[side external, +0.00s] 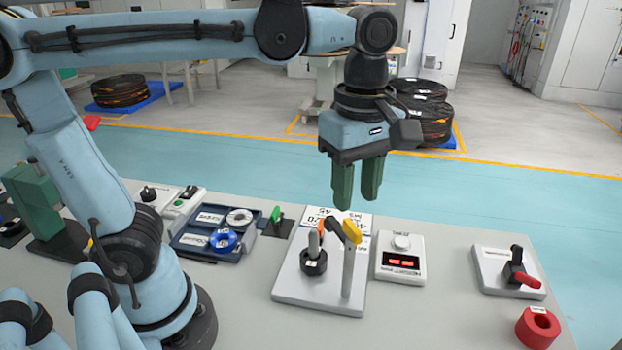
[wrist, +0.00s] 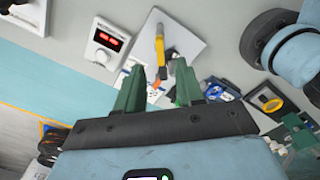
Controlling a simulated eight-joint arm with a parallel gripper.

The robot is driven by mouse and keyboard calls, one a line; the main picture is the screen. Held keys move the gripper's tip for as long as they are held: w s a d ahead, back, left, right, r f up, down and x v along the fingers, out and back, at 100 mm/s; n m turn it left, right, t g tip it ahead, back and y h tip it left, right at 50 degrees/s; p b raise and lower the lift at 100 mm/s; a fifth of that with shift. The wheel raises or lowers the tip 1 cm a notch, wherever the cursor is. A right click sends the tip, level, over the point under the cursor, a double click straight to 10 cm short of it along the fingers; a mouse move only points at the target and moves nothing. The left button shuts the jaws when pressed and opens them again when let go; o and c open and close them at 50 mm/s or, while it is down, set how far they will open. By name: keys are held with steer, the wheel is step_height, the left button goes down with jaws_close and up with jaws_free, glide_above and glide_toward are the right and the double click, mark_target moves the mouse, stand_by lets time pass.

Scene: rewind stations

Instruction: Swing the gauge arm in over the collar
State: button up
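The gauge arm (side external: 352,231) has a yellow section on top of a grey post, with a dark link and an orange tip reaching back and left. It also shows in the wrist view (wrist: 160,45). The black collar (side external: 313,263) sits around an upright grey pin on the same light grey base plate (side external: 318,298). The orange tip appears close to the pin's top; I cannot tell whether it is over the collar. My gripper (side external: 357,202) is above and behind the gauge arm, pointing down. Its green fingers are apart and empty, also in the wrist view (wrist: 161,67).
A white box with a red display (side external: 401,257) stands right of the base plate. Farther right are a red-handled lever (side external: 518,273) and a red ring (side external: 538,327).

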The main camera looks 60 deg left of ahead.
mark_target(353, 226)
steer(key=shift+f, duration=2.8)
jaws_close()
